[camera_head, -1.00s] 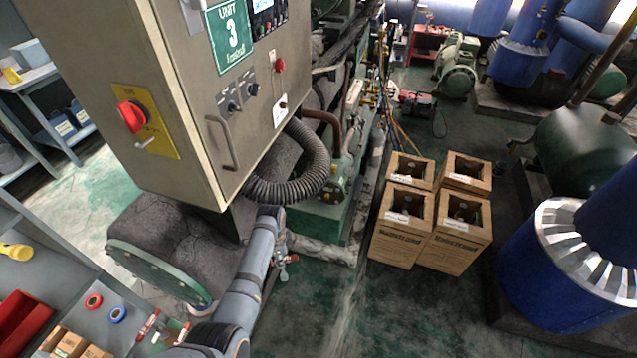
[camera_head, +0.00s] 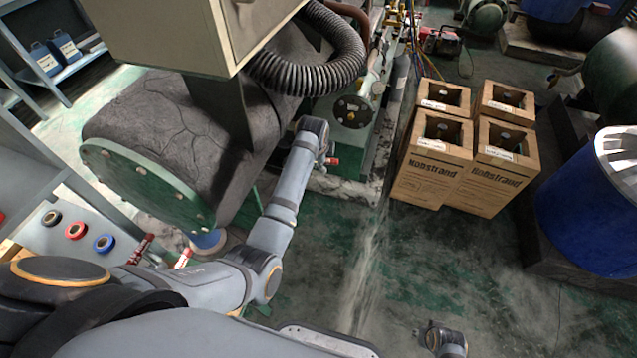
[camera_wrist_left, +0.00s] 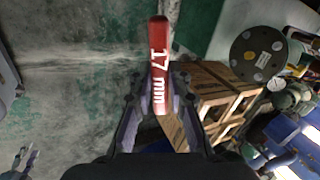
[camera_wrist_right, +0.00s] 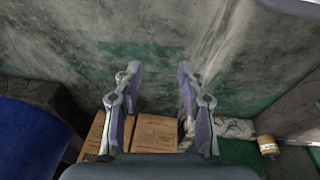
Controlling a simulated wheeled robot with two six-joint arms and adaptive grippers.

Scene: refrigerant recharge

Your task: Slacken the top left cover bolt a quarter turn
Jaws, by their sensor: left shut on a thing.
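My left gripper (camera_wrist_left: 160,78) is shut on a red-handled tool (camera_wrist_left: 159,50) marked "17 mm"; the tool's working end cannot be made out. In the head view the tool's red end (camera_head: 333,161) shows beside that gripper, low in front of the green machine. A dark round cover (camera_head: 352,111) with bolts is on the machine, just beyond the gripper; it also shows in the left wrist view (camera_wrist_left: 258,52), apart from the tool. A larger green round end cover (camera_head: 140,186) with rim bolts closes the black cylinder. My right gripper (camera_wrist_right: 156,82) is open and empty above the floor.
Several cardboard boxes (camera_head: 433,165) stand right of the machine. A corrugated hose (camera_head: 310,75) hangs from the control cabinet (camera_head: 170,30) above the cylinder. A grey shelf with tape rolls (camera_head: 76,231) is at left. A blue drum (camera_head: 590,230) stands at right. The middle floor is clear.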

